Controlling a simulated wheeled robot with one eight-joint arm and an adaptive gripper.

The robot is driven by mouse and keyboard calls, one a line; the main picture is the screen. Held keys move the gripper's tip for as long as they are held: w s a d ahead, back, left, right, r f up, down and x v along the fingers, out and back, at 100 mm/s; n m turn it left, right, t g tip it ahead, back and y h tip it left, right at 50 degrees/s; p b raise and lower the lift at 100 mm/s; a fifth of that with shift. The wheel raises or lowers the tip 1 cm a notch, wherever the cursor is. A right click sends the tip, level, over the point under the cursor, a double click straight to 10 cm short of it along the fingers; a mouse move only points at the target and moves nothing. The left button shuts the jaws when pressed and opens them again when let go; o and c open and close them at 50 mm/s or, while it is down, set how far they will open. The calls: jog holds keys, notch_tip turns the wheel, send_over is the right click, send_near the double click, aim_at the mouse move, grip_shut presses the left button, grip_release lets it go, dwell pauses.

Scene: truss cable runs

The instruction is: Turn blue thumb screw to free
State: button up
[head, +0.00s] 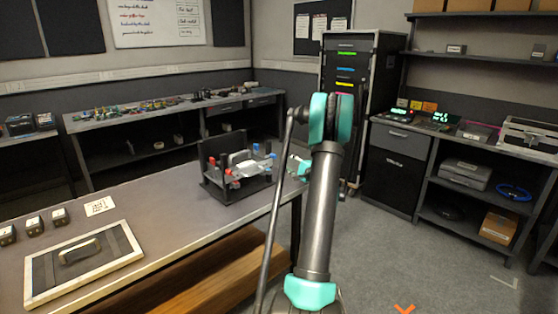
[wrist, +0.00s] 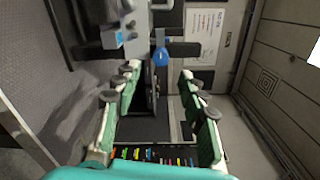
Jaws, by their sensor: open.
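A dark fixture (head: 208,150) stands at the edge of the bench in the head view, carrying grey clamp parts with red and blue pieces. A blue thumb screw (wrist: 160,57) shows in the wrist view, just beyond and between my fingertips. My gripper (wrist: 160,76) is open, with green-padded fingers on both sides and nothing held between them. A grey block with a blue face (wrist: 113,38) sits left of the screw. In the head view my gripper (head: 299,167) is at the fixture's right side, partly hidden by my arm. Contact with the screw cannot be told.
The bench (head: 150,195) holds a framed panel with a handle (head: 82,260) and several small dark blocks (head: 33,224). A rack cabinet (head: 358,95) stands behind. Shelves (head: 470,165) line the right. Floor to the right of the bench is mostly clear.

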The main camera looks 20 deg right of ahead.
jog(key=shift+v, duration=2.7)
jog(key=s+a+f+n+g, duration=0.1)
jog(key=s+a+n+g, duration=0.4)
jog(key=a, duration=0.8)
jog(key=s+a+f+n+g, duration=0.1)
jog(key=s+a+n+g, duration=0.2)
jog(key=s+a, duration=0.7)
jog(key=s+a+f+n+g+h, duration=0.1)
jog(key=s+a+f+n+h, duration=0.1)
jog(key=s, duration=0.5)
jog(key=s+a+f+n+g+h, duration=0.2)
jog(key=s+f+n, duration=0.1)
jog(key=s, duration=0.5)
jog(key=s+a+f+n+g+h, duration=0.1)
jog(key=s+a+f+n+h, duration=0.1)
jog(key=s, duration=0.6)
jog(key=shift+s+a+f+n+g, duration=0.2)
jog(key=shift+a+f+n+g, duration=0.3)
jog(key=shift+n, duration=0.4)
